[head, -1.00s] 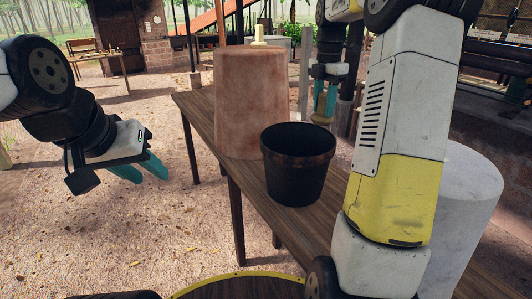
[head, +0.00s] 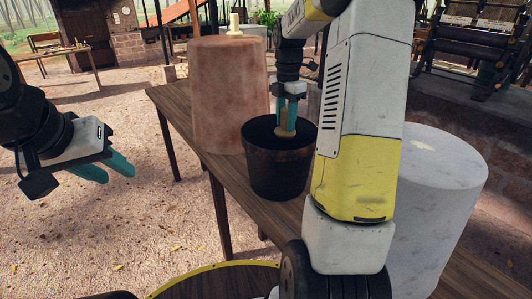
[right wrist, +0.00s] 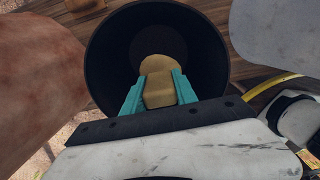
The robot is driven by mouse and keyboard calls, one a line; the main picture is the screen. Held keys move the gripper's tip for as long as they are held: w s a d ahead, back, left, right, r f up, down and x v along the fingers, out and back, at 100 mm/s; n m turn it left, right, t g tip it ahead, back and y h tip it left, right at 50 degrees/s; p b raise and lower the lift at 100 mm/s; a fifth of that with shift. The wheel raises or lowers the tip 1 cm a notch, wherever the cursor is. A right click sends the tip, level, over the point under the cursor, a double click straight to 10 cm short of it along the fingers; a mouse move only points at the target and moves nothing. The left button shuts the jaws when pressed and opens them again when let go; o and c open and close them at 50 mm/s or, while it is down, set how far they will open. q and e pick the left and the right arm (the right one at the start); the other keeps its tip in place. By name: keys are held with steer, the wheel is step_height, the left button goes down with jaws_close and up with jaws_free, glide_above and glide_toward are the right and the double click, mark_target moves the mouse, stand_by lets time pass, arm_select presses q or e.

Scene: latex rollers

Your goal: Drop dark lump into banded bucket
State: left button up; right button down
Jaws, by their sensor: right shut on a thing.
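A dark bucket (head: 277,175) with a rusty band below its rim stands upright on the wooden table. My right gripper (head: 287,112) is shut on a lump (head: 286,130), which looks tan or brown rather than dark. The lump hangs over the bucket's mouth, and in the right wrist view the lump (right wrist: 157,82) shows between the teal fingers of my gripper (right wrist: 159,90), against the dark inside of the bucket (right wrist: 112,48). Its exact height above the rim is hard to tell. My left gripper (head: 112,170) is open and empty, well left of the table.
A big reddish-brown cylinder (head: 222,95) stands close behind and left of the bucket, with a pale yellow piece (head: 236,25) beyond its top. A white cylinder (head: 440,200) stands to the right. The wooden table (head: 172,105) has bare room at its far left end.

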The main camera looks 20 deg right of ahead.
steer(key=c, duration=0.9)
jaws_free()
step_height(320, 180, up, 8)
steer(key=shift+f, duration=0.1)
